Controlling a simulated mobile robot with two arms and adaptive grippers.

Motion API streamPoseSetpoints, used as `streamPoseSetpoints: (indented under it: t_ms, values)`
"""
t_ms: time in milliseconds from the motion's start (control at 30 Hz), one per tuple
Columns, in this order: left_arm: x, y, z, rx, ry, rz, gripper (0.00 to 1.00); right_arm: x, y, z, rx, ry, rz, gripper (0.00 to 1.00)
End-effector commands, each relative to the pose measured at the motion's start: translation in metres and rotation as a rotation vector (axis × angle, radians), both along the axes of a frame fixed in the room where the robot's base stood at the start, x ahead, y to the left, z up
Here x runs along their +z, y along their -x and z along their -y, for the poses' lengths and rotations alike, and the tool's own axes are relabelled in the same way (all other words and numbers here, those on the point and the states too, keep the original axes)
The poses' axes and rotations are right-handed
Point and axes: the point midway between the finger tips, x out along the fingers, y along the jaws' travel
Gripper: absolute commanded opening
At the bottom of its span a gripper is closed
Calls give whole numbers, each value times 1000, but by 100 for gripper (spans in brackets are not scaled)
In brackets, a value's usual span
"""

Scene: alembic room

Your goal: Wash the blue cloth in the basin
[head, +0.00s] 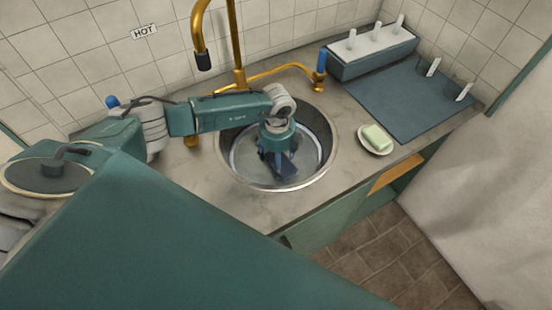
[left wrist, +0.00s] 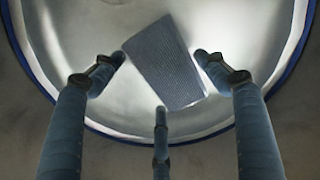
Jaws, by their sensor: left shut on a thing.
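The basin (head: 320,150) is a round metal bowl set in the counter, and its curved inside with a blue rim fills most of the left wrist view (left wrist: 275,40). My left gripper (head: 281,172) reaches down inside the basin from above. In the left wrist view its blue fingers (left wrist: 162,60) are closed around a grey-blue woven patch, the blue cloth (left wrist: 165,70). The cloth is low in the basin, and whether it touches the bottom cannot be told. In the head view the gripper largely hides it. My right gripper is out of view.
A brass faucet (head: 233,40) with a black tip stands behind the basin. A soap dish (head: 376,150) with pale green soap (head: 377,137) is right of it. Farther right lie a dark blue mat (head: 405,105) and a rack with white pegs (head: 370,55). The counter's front right is clear.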

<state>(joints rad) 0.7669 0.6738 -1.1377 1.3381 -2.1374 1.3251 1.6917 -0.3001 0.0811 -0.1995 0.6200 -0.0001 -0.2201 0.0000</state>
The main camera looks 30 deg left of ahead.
Motion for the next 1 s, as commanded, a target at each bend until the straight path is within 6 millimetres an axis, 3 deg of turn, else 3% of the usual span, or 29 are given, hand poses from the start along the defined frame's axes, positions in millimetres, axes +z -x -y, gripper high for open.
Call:
streamPoseSetpoints:
  t_ms: [1000]
  values:
    - [82, 0, 0, 1, 0, 0, 53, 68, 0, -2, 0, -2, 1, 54]
